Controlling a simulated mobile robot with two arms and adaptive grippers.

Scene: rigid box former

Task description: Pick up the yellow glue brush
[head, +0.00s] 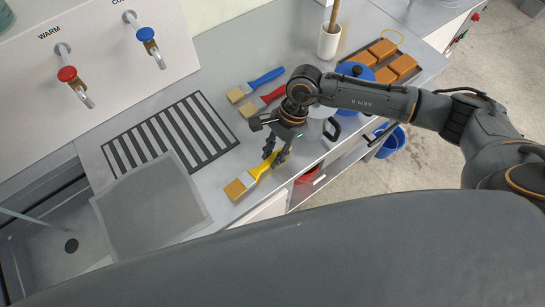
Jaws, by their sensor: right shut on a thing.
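The yellow glue brush (261,170) lies near the front edge of the steel counter in the head view. Its tan bristles (236,188) point to the lower left and its handle runs up to the right. My right gripper (275,158) points down over the handle, with its fingers around it, shut on the brush. Part of the handle is hidden by the fingers. Whether the brush touches the counter I cannot tell. My left gripper is not in view.
A blue brush (263,79) and a red brush (264,101) lie behind my right gripper. A striped grille (171,134), a grey mesh sheet (150,210) and a sink (50,250) are to the left. Orange blocks (382,50) and a white pot (328,42) stand at the back right.

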